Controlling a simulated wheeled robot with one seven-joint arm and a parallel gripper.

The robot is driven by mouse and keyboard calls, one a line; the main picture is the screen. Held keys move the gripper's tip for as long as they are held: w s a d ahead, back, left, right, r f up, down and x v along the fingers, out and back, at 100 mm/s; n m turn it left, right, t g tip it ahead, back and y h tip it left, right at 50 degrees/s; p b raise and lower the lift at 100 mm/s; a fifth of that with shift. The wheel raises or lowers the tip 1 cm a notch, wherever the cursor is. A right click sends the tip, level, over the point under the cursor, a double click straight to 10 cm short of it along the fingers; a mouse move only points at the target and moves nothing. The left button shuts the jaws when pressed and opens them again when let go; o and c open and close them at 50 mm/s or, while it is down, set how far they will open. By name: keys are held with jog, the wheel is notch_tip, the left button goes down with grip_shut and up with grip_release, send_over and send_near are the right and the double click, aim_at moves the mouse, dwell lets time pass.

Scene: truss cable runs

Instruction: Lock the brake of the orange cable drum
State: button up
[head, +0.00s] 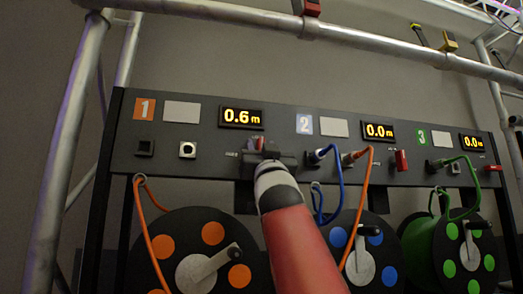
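The orange cable drum (213,233), black with orange dots and a crank handle (208,262), hangs at the lower left under panel section 1. Its display (241,117) reads 0.6 m. A small red brake lever (259,143) shows on the panel right below this display, partly hidden by my gripper. My gripper (262,156) is at the panel, at or just in front of this lever. My red and white arm reaches up to it from below. The fingers are dark and small against the panel, so I cannot tell whether they are open or shut, or touching the lever.
The blue drum (338,237) and the green drum (449,249) hang to the right, with red brake levers (401,160) and (493,168) above. Blue, orange and green cables loop in front of the panel (190,153). Truss tubes (230,14) frame the top and left.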

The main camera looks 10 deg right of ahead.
jog(key=b+v, duration=0.6)
jog(key=v, duration=0.1)
jog(key=shift+b, duration=0.3)
jog(key=shift+s+f, duration=0.1)
jog(key=shift+s, duration=0.15)
